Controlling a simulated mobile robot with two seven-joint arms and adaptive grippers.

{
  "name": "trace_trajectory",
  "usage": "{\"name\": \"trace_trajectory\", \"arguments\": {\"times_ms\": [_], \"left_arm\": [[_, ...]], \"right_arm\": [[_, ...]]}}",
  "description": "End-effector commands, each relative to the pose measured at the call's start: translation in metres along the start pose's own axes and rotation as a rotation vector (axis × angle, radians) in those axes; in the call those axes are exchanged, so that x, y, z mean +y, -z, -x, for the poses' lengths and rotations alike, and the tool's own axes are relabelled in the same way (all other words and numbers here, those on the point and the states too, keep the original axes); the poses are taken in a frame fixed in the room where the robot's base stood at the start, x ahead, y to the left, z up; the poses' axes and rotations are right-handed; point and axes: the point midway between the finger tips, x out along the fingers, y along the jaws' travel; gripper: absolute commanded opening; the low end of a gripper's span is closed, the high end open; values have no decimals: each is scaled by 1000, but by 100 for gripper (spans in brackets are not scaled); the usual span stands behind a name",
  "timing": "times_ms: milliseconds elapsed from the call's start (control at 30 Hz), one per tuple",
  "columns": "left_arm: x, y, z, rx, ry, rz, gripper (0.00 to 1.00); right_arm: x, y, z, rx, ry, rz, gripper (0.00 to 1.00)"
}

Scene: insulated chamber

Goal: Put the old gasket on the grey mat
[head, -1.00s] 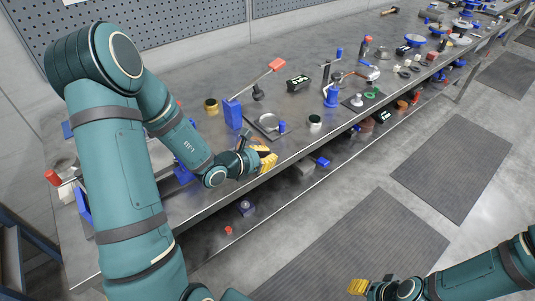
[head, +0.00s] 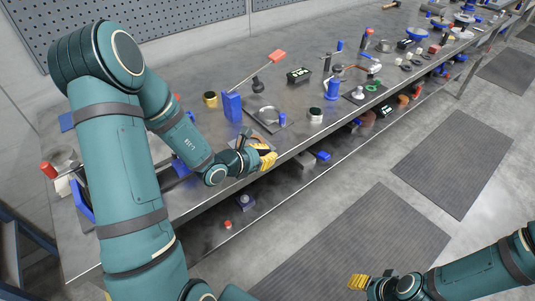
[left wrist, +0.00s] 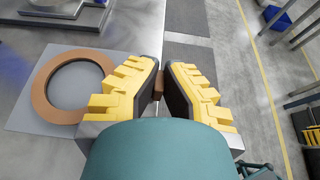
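The old gasket, a flat brown ring (left wrist: 40,99), shows at the left of the left wrist view, over the square grey mat (left wrist: 76,84) near the bench's front edge. It lies flat on or just above the mat; I cannot tell which. A small brown block (left wrist: 158,84), apparently the gasket's tab, sits between the yellow fingers of my left gripper (left wrist: 161,72). The fingers appear closed on it and hide where it meets the ring. In the head view my left gripper (head: 266,157) is at the bench's front edge. My right gripper (head: 358,282) hangs over the floor, its fingers too small to read.
Behind the left gripper stand a blue block (head: 232,107), a plate with a metal ring (head: 268,116) and a dark cylinder with a pale top (head: 315,115). Several other parts crowd the bench to the right. A lower shelf holds more items.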

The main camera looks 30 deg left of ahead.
Motion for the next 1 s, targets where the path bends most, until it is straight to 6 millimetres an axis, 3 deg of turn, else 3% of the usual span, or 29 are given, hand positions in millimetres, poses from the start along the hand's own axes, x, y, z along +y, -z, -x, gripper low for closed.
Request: {"name": "trace_trajectory", "arguments": {"times_ms": [333,433,467,800,1000], "left_arm": [[0,6,-3,0,0,0,0],[0,6,-2,0,0,0,36],[0,6,-2,0,0,0,39],[0,6,0,0,-1,0,39],[1,5,26,0,-4,1,39]], "right_arm": [[2,-1,-6,0,0,0,47],[2,-1,-5,0,0,0,47],[2,-1,-5,0,0,0,47],[2,0,-5,0,0,0,47],[2,0,-5,0,0,0,47]]}}
